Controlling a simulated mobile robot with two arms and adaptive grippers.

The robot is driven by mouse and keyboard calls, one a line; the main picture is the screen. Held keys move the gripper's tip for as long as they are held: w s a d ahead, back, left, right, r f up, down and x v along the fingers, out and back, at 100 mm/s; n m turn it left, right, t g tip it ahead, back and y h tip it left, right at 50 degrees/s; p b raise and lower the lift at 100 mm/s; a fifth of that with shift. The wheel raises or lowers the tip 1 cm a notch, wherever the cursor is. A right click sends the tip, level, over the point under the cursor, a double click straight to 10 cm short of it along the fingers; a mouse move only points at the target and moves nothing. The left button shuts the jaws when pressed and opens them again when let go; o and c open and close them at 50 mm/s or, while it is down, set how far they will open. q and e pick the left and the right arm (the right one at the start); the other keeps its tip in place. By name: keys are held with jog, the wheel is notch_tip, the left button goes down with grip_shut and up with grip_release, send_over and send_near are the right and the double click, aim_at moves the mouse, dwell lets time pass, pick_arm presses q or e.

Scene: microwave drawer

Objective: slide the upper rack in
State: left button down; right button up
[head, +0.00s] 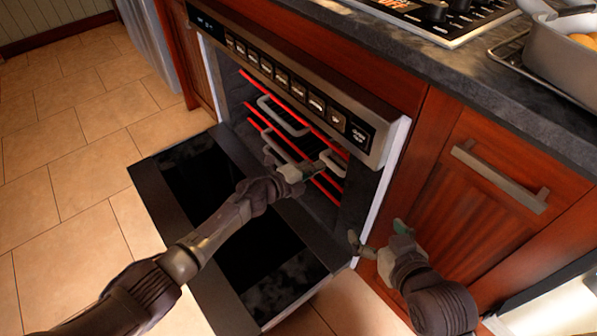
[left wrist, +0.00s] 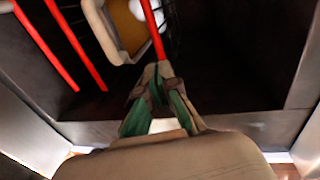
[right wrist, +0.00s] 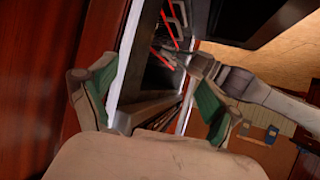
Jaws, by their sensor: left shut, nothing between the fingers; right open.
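The oven (head: 290,85) stands open with its door (head: 240,240) folded down. Inside are racks with red front bars. The upper rack (head: 300,119) shows as the top red bar, inside the cavity; how far it extends is unclear. Red bars also show in the left wrist view (left wrist: 62,55). My left gripper (head: 312,168) is shut and empty at the oven opening, near the red bars; in the left wrist view its tips (left wrist: 157,72) are at the end of a red bar, contact unclear. My right gripper (head: 377,243) is open and empty, outside the oven's right side.
A light container (left wrist: 125,25) with a rounded white thing is inside the oven. A wooden cabinet with a metal handle (head: 500,178) is right of the oven. The counter (head: 440,75) above carries a cooktop and a pan (head: 565,65). Tiled floor at left is clear.

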pick_arm(q)
jog(key=p+v, duration=0.2)
jog(key=v, duration=0.4)
jog(key=shift+s+a, duration=0.15)
pick_arm(e)
jog(key=s+d+f+g+h, duration=0.1)
jog(key=s+d+f+g, duration=0.1)
jog(key=s, duration=0.3)
jog(key=s+d+f+g, duration=0.1)
jog(key=s+f+g, duration=0.3)
jog(key=s+g, duration=0.1)
jog(key=shift+s+d+f+h, duration=0.15)
jog(key=shift+s+d+h, duration=0.25)
jog(key=shift+s, duration=0.25)
